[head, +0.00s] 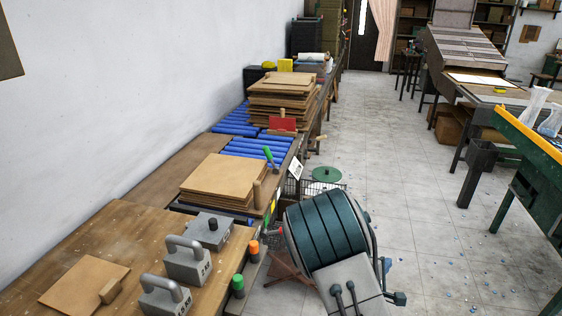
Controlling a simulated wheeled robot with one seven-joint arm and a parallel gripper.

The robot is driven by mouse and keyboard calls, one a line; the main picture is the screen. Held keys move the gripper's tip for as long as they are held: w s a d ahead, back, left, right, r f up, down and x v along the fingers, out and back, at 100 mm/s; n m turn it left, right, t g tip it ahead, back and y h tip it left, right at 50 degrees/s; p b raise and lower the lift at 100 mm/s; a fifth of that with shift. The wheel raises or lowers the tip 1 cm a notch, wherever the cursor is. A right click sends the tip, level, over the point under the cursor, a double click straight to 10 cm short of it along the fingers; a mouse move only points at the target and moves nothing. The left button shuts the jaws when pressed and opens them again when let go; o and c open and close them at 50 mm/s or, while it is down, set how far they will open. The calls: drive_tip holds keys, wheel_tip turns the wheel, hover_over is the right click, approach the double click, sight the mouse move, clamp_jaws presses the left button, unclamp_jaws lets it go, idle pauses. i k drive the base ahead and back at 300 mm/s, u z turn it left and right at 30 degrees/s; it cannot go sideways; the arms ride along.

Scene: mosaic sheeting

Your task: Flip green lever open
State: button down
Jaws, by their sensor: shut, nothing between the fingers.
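The green lever (268,155) has a bright green grip on a thin dark stalk. It stands at the right edge of the blue roller conveyor, beside a stack of brown sheets, with its grip leaning up and to the left. The foot of the lever is too small to make out clearly. I cannot make out my gripper or its fingertips in the head view, so its place relative to the lever does not show.
A large dark teal ribbed drum (325,228) fills the lower middle. Brown sheets (215,173) and blue rollers (262,147) lie along the bench. Grey weights (188,265) and green (238,284) and orange (254,248) knobs are nearer. The tiled aisle (400,190) is mostly clear.

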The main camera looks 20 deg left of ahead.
sight(276, 170)
drive_tip(key=z, duration=0.3)
drive_tip(key=i, duration=1.9)
drive_tip(key=u, duration=1.1)
drive_tip(key=i, duration=0.8)
drive_tip(key=u, duration=1.2)
drive_tip(key=i, duration=0.2)
